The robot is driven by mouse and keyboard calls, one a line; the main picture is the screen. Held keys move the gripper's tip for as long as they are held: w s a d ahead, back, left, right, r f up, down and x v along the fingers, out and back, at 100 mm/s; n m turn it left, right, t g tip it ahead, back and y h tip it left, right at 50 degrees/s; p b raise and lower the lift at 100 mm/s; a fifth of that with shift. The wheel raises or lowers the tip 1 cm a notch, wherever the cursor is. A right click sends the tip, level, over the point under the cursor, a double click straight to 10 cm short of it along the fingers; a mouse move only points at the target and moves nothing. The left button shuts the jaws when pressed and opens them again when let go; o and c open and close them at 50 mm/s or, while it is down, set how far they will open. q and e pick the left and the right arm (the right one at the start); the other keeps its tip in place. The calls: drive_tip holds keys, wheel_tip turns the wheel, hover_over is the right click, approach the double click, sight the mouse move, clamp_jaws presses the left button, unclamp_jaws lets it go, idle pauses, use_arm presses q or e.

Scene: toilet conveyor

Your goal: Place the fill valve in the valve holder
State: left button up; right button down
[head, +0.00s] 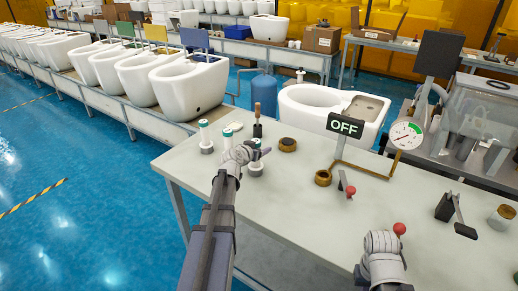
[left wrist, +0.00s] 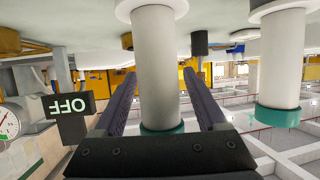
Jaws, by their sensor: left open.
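A white fill valve (left wrist: 158,45) with a teal cap stands between the spread fingers of my left gripper (left wrist: 159,76) in the left wrist view, which appears upside down. In the head view my left gripper (head: 246,153) is at this valve (head: 256,169), partly covering it. The fingers are open, with the valve between them.
The grey table (head: 300,215) has bare room in the middle. A black OFF sign (head: 345,126), a round gauge (head: 406,136), a red-knobbed lever (head: 350,190) and a black clamp (head: 455,213) stand to the right. A white toilet (head: 310,103) is behind the table.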

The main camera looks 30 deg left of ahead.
use_arm(q)
drive_tip(key=shift+r, duration=0.1)
drive_tip(key=shift+s+r+p, duration=0.2)
drive_tip(key=shift+r+p, duration=0.05)
drive_tip(key=shift+p, duration=0.05)
drive_tip(key=a+p+v, duration=0.1)
drive_tip(key=p+v, duration=0.3)
drive_tip(key=v, duration=0.7)
drive_tip(key=shift+s+d, duration=0.3)
drive_tip(key=shift+d, duration=0.2)
